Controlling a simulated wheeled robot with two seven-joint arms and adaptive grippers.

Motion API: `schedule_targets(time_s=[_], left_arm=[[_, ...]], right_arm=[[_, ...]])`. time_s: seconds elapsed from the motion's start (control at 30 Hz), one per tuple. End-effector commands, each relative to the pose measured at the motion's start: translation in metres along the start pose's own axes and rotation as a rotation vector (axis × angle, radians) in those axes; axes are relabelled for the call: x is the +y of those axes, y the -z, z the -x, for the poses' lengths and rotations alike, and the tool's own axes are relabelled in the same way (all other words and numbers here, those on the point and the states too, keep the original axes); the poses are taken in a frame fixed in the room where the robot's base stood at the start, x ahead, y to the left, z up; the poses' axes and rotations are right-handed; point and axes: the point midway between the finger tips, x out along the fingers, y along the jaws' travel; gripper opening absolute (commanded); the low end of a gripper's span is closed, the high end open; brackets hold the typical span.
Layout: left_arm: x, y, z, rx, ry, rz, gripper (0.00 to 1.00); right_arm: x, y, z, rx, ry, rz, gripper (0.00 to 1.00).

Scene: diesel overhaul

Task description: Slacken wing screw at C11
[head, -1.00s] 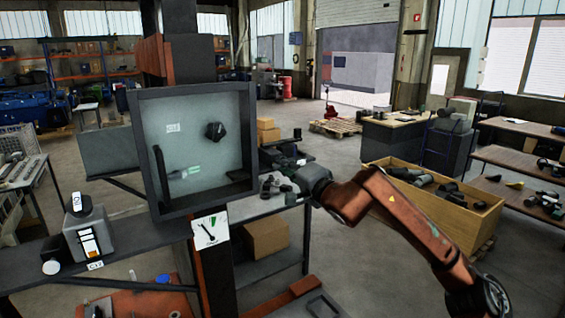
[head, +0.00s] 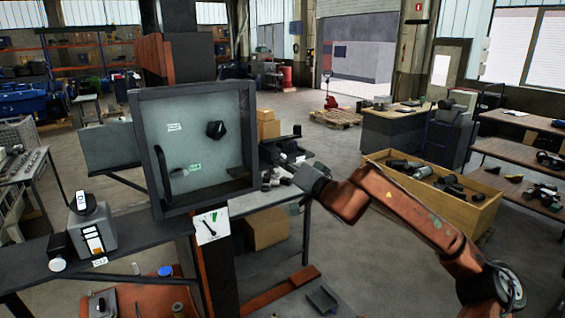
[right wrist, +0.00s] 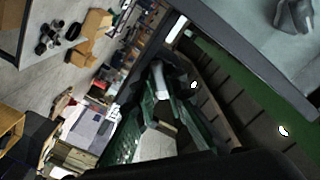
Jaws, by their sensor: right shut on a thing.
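A dark shallow box with a pale glassy front (head: 200,103) is mounted on a red post. A white label (head: 174,127), too small to read surely, sits on the front. A black winged knob (head: 216,130) stands out to its right; it also shows at the top corner of the right wrist view (right wrist: 295,15). My right arm reaches in from the right, and its gripper (head: 287,177) is beside the box's right edge, small and unclear. In the right wrist view its dark green fingers (right wrist: 160,100) are around a pale grey piece (right wrist: 161,75), apart from the black knob. My left gripper is out of view.
A dark bar handle (head: 162,172) and a card with a black pointer (head: 210,226) are near the box's left and bottom. A grey unit (head: 92,234) stands on the left shelf. A wooden crate of parts (head: 440,212) lies behind my right arm.

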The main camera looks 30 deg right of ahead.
Motion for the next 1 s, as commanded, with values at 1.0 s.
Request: schedule_targets(time_s=[1.0], left_arm=[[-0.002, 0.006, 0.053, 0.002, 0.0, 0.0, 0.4]], right_arm=[[0.001, -0.001, 0.001, -0.005, -0.002, 0.832, 0.0]])
